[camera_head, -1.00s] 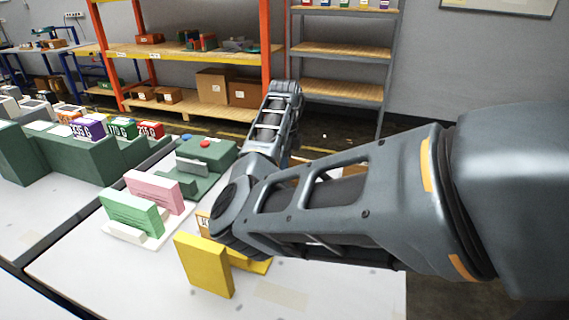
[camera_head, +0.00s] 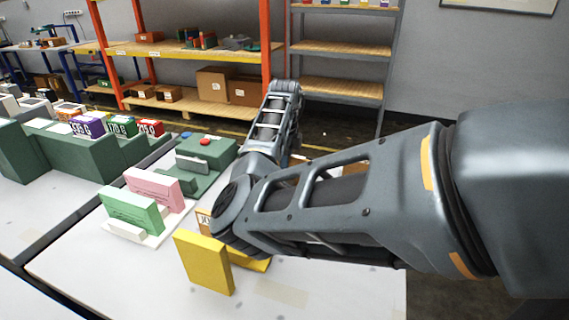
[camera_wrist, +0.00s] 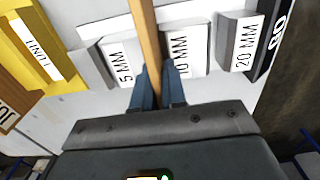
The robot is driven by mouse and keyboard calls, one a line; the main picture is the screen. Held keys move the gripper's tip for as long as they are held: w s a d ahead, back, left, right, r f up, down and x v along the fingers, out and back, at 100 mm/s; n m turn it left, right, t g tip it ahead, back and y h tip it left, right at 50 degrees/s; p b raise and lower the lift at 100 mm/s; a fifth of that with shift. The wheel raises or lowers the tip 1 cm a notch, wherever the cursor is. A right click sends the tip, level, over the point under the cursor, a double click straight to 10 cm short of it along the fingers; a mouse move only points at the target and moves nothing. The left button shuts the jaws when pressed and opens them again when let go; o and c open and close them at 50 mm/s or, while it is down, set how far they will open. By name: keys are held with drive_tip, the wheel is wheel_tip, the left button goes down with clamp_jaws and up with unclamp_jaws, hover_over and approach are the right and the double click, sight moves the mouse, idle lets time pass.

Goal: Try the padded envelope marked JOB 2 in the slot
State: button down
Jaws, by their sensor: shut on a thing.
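In the wrist view my gripper (camera_wrist: 160,88) is shut on a thin tan envelope (camera_wrist: 145,28), seen edge-on. No marking shows on it, so I cannot tell its job number. The envelope appears between grey blocks labelled 5 MM (camera_wrist: 122,62) and 10 MM (camera_wrist: 183,52); contact with them is unclear. A yellow stand (camera_wrist: 22,50) with a white label is at the left, and it also shows in the head view (camera_head: 203,263). In the head view my arm hides the gripper and the held envelope.
A tan piece marked JO (camera_head: 203,220) stands behind the yellow stand, partly hidden. A 20 MM block (camera_wrist: 243,45) and a dark block (camera_wrist: 273,40) are at the wrist view's right. Green (camera_head: 130,210) and pink (camera_head: 155,189) pads stand left.

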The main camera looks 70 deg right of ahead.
drive_tip(key=shift+r, duration=0.1)
idle(0.5)
drive_tip(key=shift+r+p, duration=3)
drive_tip(key=shift+r, duration=0.4)
